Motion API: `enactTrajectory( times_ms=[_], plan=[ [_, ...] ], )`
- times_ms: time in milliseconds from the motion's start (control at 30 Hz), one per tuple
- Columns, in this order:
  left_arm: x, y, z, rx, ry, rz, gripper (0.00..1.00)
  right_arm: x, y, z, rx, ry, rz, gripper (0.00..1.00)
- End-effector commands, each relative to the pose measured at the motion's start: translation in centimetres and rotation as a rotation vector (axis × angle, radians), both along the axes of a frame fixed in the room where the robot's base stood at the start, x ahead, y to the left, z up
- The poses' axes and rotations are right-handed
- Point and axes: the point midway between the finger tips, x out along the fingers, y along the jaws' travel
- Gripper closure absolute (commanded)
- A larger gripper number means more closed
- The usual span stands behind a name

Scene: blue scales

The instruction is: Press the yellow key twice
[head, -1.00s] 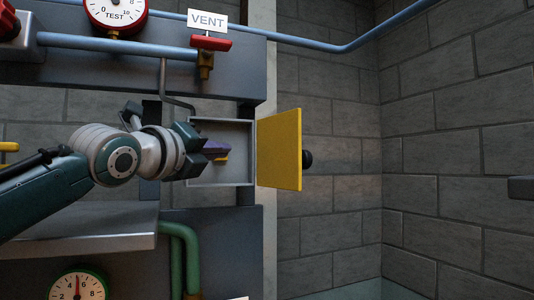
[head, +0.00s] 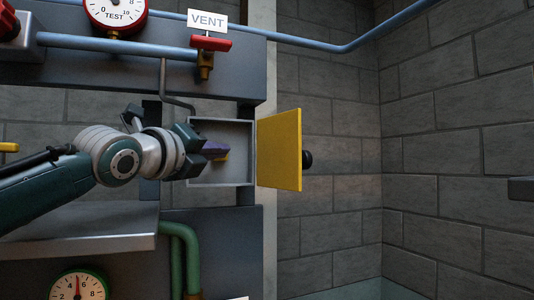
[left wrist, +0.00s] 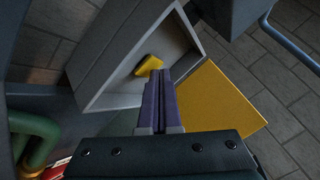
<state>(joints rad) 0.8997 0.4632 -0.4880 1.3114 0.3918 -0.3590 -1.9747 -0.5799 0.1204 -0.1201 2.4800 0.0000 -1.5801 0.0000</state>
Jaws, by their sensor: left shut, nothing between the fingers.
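The yellow key (left wrist: 149,65) sits on the back wall inside a grey box (left wrist: 188,53). In the head view only a small part of the key (head: 222,157) shows behind my fingers. The box (head: 236,137) has its yellow door (head: 280,150) swung open to the right. My left gripper (head: 216,149) is shut and empty at the box's open front. In the left wrist view its purple fingertips (left wrist: 159,76) lie just below and right of the key in the picture. I cannot tell whether they touch it. My right gripper is not in view.
A red valve (head: 211,43) under a VENT sign and a blue pipe (head: 120,46) are above the box. A grey ledge (head: 90,241) and green pipes (head: 185,255) are below. Gauges stand at upper and lower left. Space right of the door is free up to the brick wall.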

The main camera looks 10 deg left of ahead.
Motion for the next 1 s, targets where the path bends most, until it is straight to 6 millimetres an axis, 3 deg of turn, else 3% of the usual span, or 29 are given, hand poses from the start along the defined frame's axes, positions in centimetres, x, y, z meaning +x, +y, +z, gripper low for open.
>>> enactTrajectory(
  times_ms=[533, 1000],
  plan=[
    [0.3, 0.3, 0.0, 0.001, 0.000, 0.001, 1.00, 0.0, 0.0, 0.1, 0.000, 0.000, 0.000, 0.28],
    [-1.1, -0.6, 0.0, 0.000, 0.001, 0.001, 1.00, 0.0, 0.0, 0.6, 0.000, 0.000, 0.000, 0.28]
  ],
)
